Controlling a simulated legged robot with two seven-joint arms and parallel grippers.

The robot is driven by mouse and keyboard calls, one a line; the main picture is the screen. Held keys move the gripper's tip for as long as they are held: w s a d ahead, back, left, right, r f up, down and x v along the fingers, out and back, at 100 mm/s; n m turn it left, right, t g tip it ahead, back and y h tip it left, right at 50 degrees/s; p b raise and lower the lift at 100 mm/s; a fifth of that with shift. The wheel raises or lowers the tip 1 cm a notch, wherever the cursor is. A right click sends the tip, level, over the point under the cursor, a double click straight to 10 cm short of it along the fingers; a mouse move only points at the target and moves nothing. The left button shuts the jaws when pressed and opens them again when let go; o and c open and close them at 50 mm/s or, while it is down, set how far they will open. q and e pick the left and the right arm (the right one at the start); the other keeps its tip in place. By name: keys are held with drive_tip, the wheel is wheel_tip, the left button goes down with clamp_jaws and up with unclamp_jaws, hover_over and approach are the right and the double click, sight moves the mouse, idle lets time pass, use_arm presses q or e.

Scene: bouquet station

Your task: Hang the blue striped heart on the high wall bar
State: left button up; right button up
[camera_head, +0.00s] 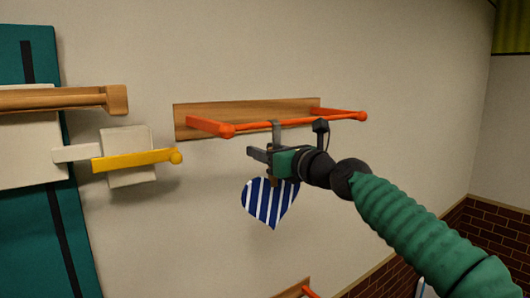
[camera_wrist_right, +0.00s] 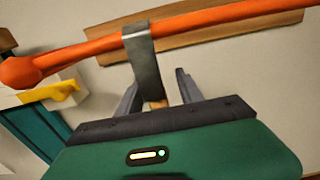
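The blue and white striped heart (camera_head: 270,203) hangs below my right gripper (camera_head: 260,159) in the head view. Its flat grey metal hook (camera_head: 276,132) lies over the orange wall bar (camera_head: 290,122). In the right wrist view the hook (camera_wrist_right: 144,65) bends over the top of the orange bar (camera_wrist_right: 210,22). My right gripper (camera_wrist_right: 158,88) is just below the bar, its two fingers spread apart on either side of the hook's lower part, with a gap visible. The heart is hidden in the wrist view. My left gripper is not in view.
A wooden backboard (camera_head: 250,112) carries the orange bar, which ends in round knobs. To the left are a yellow bar (camera_head: 135,160) with a knob and a wooden bar (camera_head: 60,98). Another wooden-backed bar (camera_head: 293,290) shows below. The wall to the right is bare.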

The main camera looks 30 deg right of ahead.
drive_tip(key=s+d+b, duration=0.1)
drive_tip(key=s+b, duration=1.3)
drive_tip(key=s, duration=0.2)
drive_tip(key=shift+s+d, duration=0.3)
drive_tip(key=shift+s, duration=0.1)
